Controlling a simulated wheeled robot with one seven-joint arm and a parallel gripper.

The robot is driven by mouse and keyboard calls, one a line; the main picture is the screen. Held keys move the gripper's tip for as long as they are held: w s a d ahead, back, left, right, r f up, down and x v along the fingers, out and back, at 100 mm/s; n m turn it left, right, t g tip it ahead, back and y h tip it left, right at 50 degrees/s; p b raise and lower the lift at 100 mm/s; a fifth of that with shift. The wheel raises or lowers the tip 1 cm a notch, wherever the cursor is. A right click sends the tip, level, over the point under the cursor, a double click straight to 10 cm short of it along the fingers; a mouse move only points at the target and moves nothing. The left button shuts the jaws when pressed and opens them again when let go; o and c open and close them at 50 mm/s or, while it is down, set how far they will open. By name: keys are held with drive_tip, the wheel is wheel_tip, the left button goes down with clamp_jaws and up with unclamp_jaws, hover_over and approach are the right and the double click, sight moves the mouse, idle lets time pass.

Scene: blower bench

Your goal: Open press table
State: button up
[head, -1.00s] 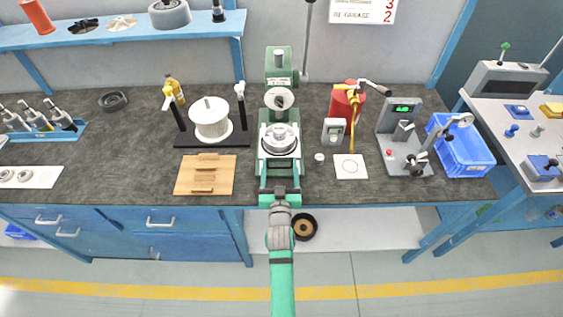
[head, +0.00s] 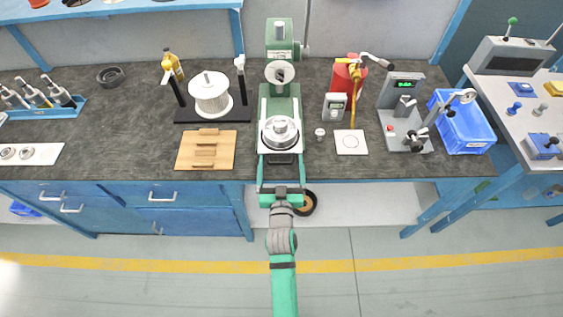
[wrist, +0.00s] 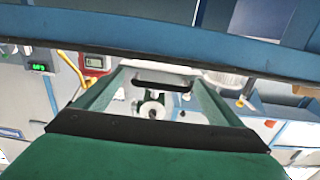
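The green press (head: 280,32) stands mid-bench. Its press table (head: 263,140) is slid out toward me, clear of the ram, and carries a round grey fixture (head: 280,132). The table's front reaches close to the bench's front edge. My gripper (head: 281,165) is in front of it, with one finger at each side of the dark handle (wrist: 163,79) on the table's front. The fingers are set wide and appear to bear on the handle's ends; the exact contact is too small to see. The fixture is partly visible beyond the handle in the wrist view (wrist: 152,108).
Left of the press are a white spool (head: 211,95) and a wooden board (head: 190,158). The floor (head: 180,285) on my side is clear.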

drive_tip(key=shift+a, duration=0.15)
drive_tip(key=shift+s, duration=0.1)
drive_tip(key=s, duration=1)
drive_tip(key=shift+s, duration=0.35)
drive_tip(key=s+r+g, duration=0.2)
drive_tip(key=s, duration=2.6)
drive_tip(key=shift+r+g, duration=0.3)
drive_tip(key=shift+r, duration=0.05)
